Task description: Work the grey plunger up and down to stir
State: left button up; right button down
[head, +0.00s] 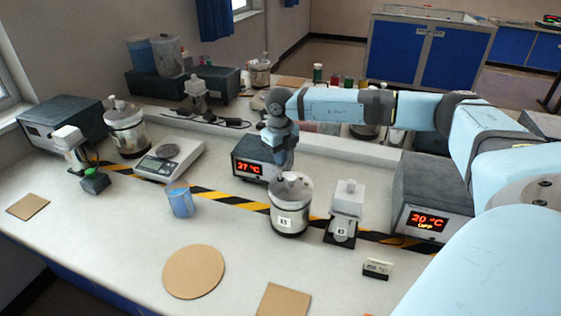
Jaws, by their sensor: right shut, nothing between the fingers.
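A jar (289,218) with a steel and dark body and a numbered label stands upright on the bench, just right of the picture's middle. A small greyish plunger knob (291,178) sticks up from its lid. My right gripper (285,168) points down just above the knob, at the lid's back edge. It is shut and empty. I cannot tell whether its tips touch the knob. My left gripper is not in view.
A 27 °C box (254,161) stands close behind the jar. A white-topped device (346,206) and a 20 °C box (432,200) stand to its right. A blue beaker (181,202) is at left. The bench in front holds flat cork mats (194,272).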

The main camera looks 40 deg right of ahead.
aim_at(280, 167)
jog(key=shift+f, duration=0.15)
jog(key=shift+f+b, duration=1.3)
jog(key=shift+f, duration=0.75)
jog(key=shift+r+p, duration=1.45)
jog(key=shift+r, duration=0.8)
jog(key=shift+f, duration=0.2)
